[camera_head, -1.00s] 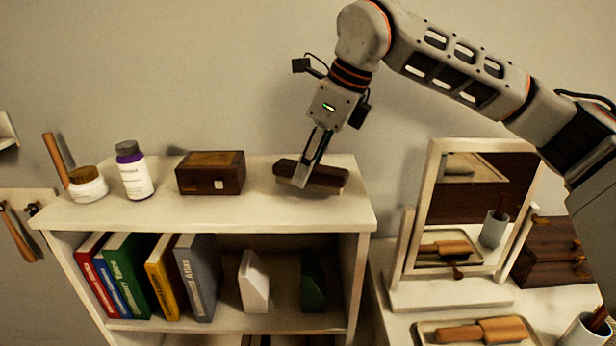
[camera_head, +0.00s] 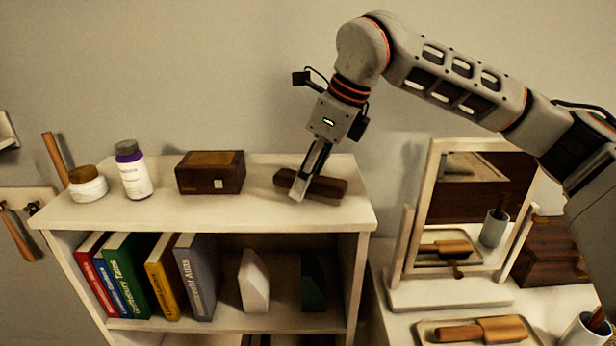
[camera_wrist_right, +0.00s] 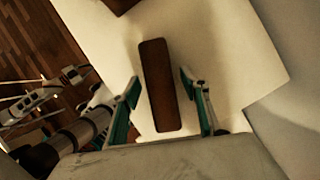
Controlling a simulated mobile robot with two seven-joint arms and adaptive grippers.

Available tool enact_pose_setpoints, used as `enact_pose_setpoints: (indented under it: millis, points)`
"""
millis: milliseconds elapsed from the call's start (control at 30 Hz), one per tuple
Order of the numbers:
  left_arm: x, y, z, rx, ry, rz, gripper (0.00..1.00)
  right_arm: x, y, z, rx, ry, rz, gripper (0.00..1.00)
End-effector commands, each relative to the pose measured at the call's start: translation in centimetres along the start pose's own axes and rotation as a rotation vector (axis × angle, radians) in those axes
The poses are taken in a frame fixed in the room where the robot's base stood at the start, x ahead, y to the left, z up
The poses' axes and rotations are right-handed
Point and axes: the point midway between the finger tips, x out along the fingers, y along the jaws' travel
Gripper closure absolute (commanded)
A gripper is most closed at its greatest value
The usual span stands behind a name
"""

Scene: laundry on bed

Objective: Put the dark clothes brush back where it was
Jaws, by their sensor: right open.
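The dark clothes brush (camera_head: 328,187) lies on the top of the white bookcase, towards its right end. In the right wrist view the brush (camera_wrist_right: 159,85) is a long dark brown block resting on the pale top. My right gripper (camera_head: 302,190) is at the brush, its fingers pointing down. In the wrist view my right gripper (camera_wrist_right: 168,98) is open, with a finger on either side of the brush and gaps between them and it. My left gripper is not in view.
The bookcase top (camera_head: 250,212) also holds a wooden box (camera_head: 210,173), a white bottle (camera_head: 133,172) and a jar (camera_head: 88,184). A mirror (camera_head: 462,215) stands to the right, with a tray (camera_head: 425,330) holding a wooden brush (camera_head: 480,331) before it.

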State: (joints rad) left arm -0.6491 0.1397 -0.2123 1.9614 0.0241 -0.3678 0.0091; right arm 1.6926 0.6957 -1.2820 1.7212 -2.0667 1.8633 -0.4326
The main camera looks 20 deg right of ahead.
Motion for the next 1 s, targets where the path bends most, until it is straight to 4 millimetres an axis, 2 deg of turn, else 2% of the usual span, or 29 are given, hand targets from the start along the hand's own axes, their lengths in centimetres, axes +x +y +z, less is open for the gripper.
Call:
enact_pose_setpoints:
  millis: [167,400,600,800,1000]
  points:
    - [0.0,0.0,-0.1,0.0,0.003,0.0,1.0,-2.3,-0.1,0.1,-0.001,-0.004,-0.004,0.54]
    - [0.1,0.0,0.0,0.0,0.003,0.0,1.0,-7.3,-0.1,0.1,0.001,-0.004,-0.004,0.54]
    - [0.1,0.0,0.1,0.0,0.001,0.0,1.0,-10.6,0.0,0.1,0.0,-0.002,-0.003,0.54]
    - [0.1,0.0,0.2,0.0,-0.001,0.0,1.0,-12.0,0.0,0.1,-0.001,-0.002,-0.002,0.54]
    - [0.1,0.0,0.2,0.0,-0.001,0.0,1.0,-12.2,0.0,0.0,-0.001,-0.001,-0.001,0.54]
